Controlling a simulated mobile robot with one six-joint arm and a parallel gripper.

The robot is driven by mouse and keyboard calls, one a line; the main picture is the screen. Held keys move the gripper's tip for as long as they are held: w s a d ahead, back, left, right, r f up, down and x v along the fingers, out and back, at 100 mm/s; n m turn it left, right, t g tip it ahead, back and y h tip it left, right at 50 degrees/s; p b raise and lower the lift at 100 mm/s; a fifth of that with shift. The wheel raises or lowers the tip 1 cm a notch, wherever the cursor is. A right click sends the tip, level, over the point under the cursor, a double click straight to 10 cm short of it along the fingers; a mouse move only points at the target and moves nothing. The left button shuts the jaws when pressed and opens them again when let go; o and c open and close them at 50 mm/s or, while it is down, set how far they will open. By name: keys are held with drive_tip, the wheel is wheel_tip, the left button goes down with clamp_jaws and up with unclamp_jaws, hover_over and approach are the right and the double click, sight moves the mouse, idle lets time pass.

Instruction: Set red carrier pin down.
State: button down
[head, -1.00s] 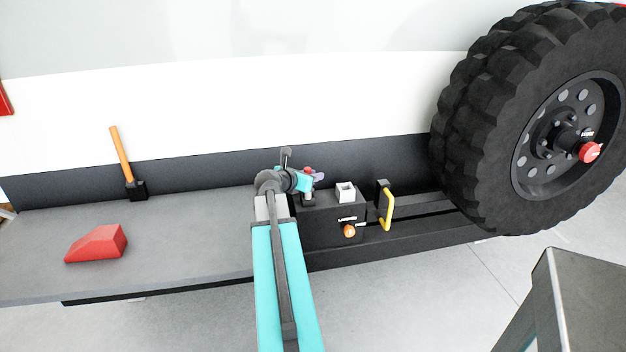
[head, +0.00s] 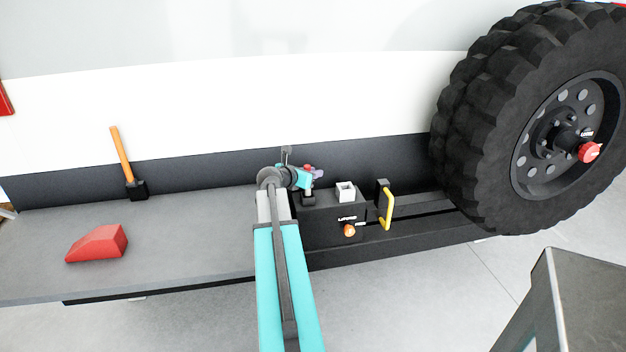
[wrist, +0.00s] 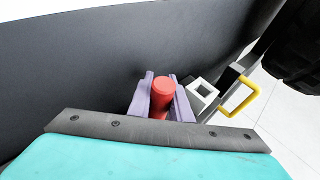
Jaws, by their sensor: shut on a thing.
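The red carrier pin (wrist: 162,92) stands between the two purple fingers of my gripper (wrist: 164,98) in the wrist view, its round top towards the camera. My gripper is shut on it. In the head view only a small red bit of the pin (head: 308,167) shows beside my gripper (head: 317,174), just above the left back part of a black box (head: 325,222). The pin's lower end is hidden, so I cannot tell whether it touches anything.
A white square socket (head: 345,192) sits on the box, right of my gripper. Further right are a yellow handle (head: 387,210) and a big tyre (head: 455,130). An orange knob (head: 349,230) is on the box front. A red wedge (head: 97,243) and a hammer (head: 136,190) are on the grey shelf (head: 190,240).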

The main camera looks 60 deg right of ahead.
drive_tip(key=shift+f, duration=1.3)
drive_tip(key=c, duration=1.9)
unclamp_jaws()
drive_tip(key=shift+f, duration=0.1)
drive_tip(key=shift+a, duration=0.1)
drive_tip(key=b+v, duration=0.1)
drive_tip(key=v, duration=1.1)
drive_tip(key=shift+s, duration=0.15)
